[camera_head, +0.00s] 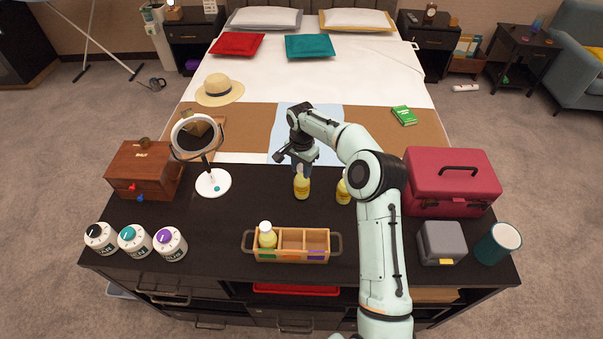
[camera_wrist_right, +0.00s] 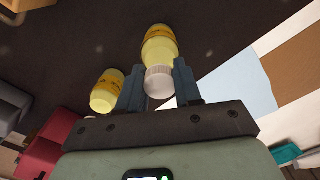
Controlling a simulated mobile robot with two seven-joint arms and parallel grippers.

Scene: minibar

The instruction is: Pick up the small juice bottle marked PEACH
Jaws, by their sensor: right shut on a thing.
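A small yellow juice bottle (camera_head: 301,188) with a white cap is upright at the middle of the dark counter. My right gripper (camera_head: 300,166) comes down over it from above and is shut on its cap end. In the right wrist view this bottle (camera_wrist_right: 160,46) sits with its cap between the two fingers. A second yellow bottle (camera_head: 343,192) stands just to its right, partly hidden by my right arm. It also shows in the right wrist view (camera_wrist_right: 106,92), outside the fingers. A third yellowish bottle (camera_head: 267,239) stands in the left compartment of a wooden caddy. I cannot read the labels.
The wooden caddy (camera_head: 291,255) has two other compartments that look empty. A round mirror (camera_head: 213,183) and wooden box (camera_head: 145,170) stand left, with several canisters (camera_head: 134,241) in front. A red case (camera_head: 452,182), grey box (camera_head: 441,242) and teal cup (camera_head: 497,243) stand right.

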